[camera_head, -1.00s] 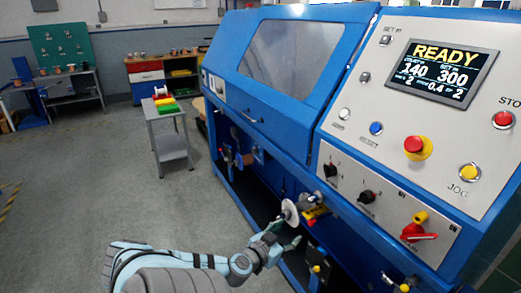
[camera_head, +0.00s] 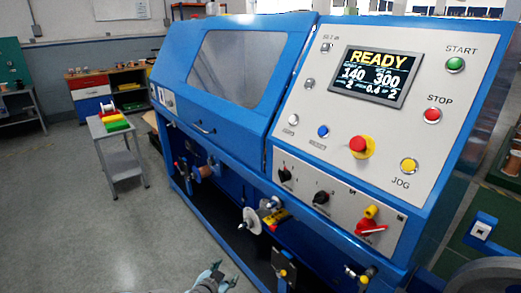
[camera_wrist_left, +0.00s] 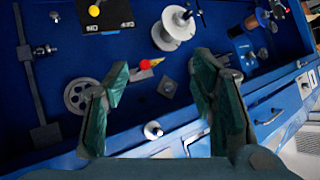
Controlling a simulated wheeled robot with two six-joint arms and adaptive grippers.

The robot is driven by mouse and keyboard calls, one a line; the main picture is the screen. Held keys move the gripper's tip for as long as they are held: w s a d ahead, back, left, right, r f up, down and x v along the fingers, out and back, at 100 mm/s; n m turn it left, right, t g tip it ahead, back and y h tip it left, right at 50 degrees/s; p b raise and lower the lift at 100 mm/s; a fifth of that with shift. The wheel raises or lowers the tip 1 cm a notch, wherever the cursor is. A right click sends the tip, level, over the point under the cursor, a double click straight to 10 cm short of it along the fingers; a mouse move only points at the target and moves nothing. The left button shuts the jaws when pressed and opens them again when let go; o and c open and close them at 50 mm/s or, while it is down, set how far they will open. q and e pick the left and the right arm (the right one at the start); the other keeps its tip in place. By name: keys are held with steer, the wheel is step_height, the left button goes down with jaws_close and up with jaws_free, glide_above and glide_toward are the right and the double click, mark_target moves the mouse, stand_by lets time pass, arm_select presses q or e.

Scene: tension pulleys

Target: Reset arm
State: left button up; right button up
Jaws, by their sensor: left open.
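My left gripper (camera_head: 216,277) is at the bottom edge of the head view, in front of the blue machine (camera_head: 190,110). Its two fingers also show in the left wrist view (camera_wrist_left: 160,95), spread apart with nothing between them. In the head view, a white disc-shaped pulley (camera_head: 250,219) sits on the machine's lower front, above and to the right of the gripper and apart from it. In the wrist view a white spool-like pulley (camera_wrist_left: 172,28) and a grey wheel (camera_wrist_left: 82,97) lie beyond the fingers. My right gripper is not in view.
The control panel (camera_head: 375,125) reads READY and has green, red, blue and yellow buttons. A small grey cart (camera_head: 124,165) with coloured bins stands at the left. A workbench (camera_head: 90,90) is behind it. The floor (camera_head: 80,235) at lower left is clear.

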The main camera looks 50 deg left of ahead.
arm_select(q)
steer(key=s+d+f+m+g+h, duration=0.1)
steer(key=s+d+f+m+g, duration=0.2)
steer(key=s+f, duration=0.6)
steer(key=s+d+f+m+g+h, duration=0.1)
steer(key=s+d+f+m+g, duration=0.2)
steer(key=s+f, duration=0.6)
steer(key=s+d+f+n+g+h+p, duration=0.1)
steer(key=s+d+f+h, duration=0.1)
steer(key=d, duration=0.9)
steer(key=s+d+f+n+g+h+p, duration=0.1)
steer(key=s+d+f, duration=0.3)
steer(key=d, duration=0.6)
steer(key=shift+s+d+f+h, duration=0.15)
steer(key=shift+d+f+h, duration=0.2)
steer(key=shift+f+h, duration=0.15)
